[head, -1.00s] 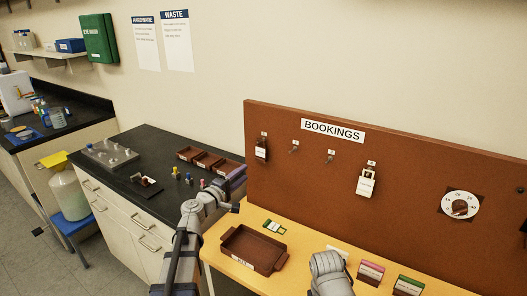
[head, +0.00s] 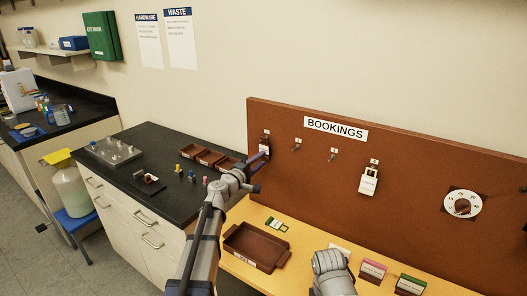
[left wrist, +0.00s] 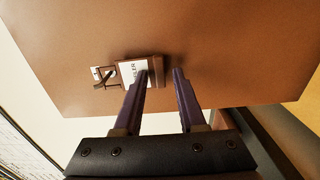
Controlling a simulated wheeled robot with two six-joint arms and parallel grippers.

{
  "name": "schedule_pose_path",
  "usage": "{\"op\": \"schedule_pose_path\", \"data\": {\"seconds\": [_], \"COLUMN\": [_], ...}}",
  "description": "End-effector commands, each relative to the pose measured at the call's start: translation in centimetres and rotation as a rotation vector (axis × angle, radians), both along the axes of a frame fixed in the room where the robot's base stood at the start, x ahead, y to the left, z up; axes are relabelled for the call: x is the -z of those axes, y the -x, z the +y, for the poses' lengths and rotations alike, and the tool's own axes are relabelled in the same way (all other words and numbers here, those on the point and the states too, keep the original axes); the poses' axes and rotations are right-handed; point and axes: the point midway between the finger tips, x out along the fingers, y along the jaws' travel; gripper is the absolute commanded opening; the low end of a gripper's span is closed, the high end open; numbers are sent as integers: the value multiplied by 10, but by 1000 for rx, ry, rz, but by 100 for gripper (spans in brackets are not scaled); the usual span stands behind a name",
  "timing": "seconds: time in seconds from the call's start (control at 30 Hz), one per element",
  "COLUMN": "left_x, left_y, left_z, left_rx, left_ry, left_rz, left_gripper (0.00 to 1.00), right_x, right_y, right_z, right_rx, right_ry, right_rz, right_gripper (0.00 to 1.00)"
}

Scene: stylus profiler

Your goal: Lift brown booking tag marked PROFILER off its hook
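The brown booking tag (head: 265,139) hangs on the leftmost hook of the brown BOOKINGS board. In the left wrist view the tag (left wrist: 127,68) shows its white label, whose print is too small to read fully, with its looped end on the hook. My left gripper (head: 262,154) is at the tag's lower end. In the left wrist view the left gripper (left wrist: 161,72) is open, with the left finger overlapping the label and the tag's lower end reaching between the fingertips. Contact cannot be told. Part of my right arm shows at the bottom of the head view; its gripper does not show.
Two bare hooks (head: 297,143) (head: 333,153) and a pale tag (head: 369,182) are to the right on the board (head: 420,175). A dial (head: 463,204) is farther right. A brown tray (head: 256,247) and coloured card holders (head: 372,270) stand on the yellow bench below.

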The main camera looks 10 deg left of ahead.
Motion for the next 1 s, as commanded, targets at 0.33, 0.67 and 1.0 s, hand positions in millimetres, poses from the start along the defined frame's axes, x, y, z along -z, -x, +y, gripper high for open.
{"op": "schedule_pose_path", "data": {"seconds": [0.33, 0.67, 1.0], "left_x": [0, 0, 0], "left_y": [-6, -6, -6], "left_z": [-2, -2, -2], "left_rx": [-1, 0, 0], "left_ry": [0, 0, 0], "left_rz": [0, 0, 0], "left_gripper": [40, 37, 0], "right_x": [0, 0, 0], "right_y": [0, 0, 0], "right_z": [0, 0, 0], "right_rx": [0, 0, 0], "right_ry": [0, 0, 0], "right_rz": [0, 0, 0], "right_gripper": [50, 50, 50]}}
